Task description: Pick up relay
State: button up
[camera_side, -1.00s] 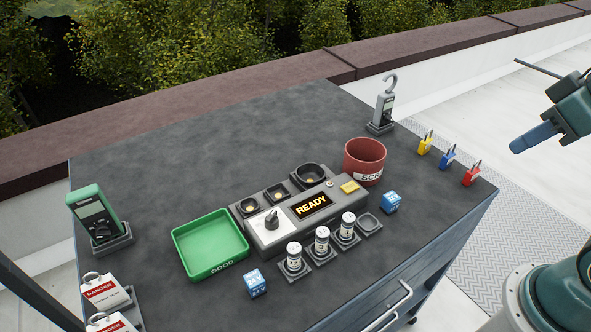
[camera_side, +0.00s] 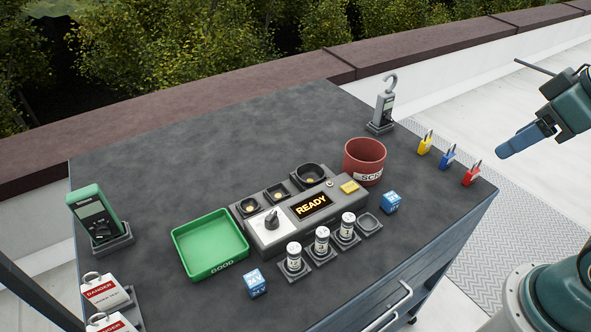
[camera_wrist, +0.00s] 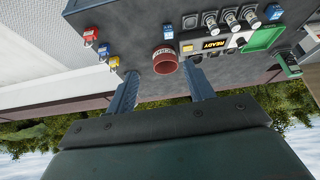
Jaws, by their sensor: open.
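No label reading "relay" is legible. Two small blue cubes with white markings lie on the dark bench: one (camera_side: 255,283) in front of the green tray, the other (camera_side: 391,202) right of the holders, also in the wrist view (camera_wrist: 168,32). Three white-and-silver cylinders (camera_side: 294,257) (camera_side: 322,240) (camera_side: 347,226) stand upright in square holders in front of the tester; a fourth holder (camera_side: 369,223) is empty. My gripper (camera_side: 503,149) hangs in the air off the bench's right side, far from the cubes. The wrist view shows its fingers (camera_wrist: 160,68) apart with nothing between them.
The tester (camera_side: 313,207) reads READY. A green GOOD tray (camera_side: 210,243) lies left of it, a red SCRAP bin (camera_side: 365,158) to its right. Yellow, blue and red padlocks (camera_side: 448,157) line the right edge. A clamp meter (camera_side: 383,108) stands behind. The back left is bare.

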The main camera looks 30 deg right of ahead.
jog(key=w+a+n+g+y, duration=0.1)
jog(key=w+a+n+y, duration=0.1)
jog(key=w+a+n, duration=0.5)
jog(key=n+g+y, duration=0.2)
jog(key=n+g, duration=0.3)
jog(key=n, duration=0.5)
send_over(257, 277)
jog(key=d, duration=0.3)
notch_tip(257, 277, down, 19)
jog(key=shift+a+f, duration=0.15)
jog(key=shift+f, duration=0.05)
jog(key=shift+x, duration=2.6)
jog(key=shift+w+a+r+t, duration=0.1)
jog(key=shift+a+t, duration=0.05)
jog(key=shift+t, duration=0.15)
jog(key=c, duration=1.1)
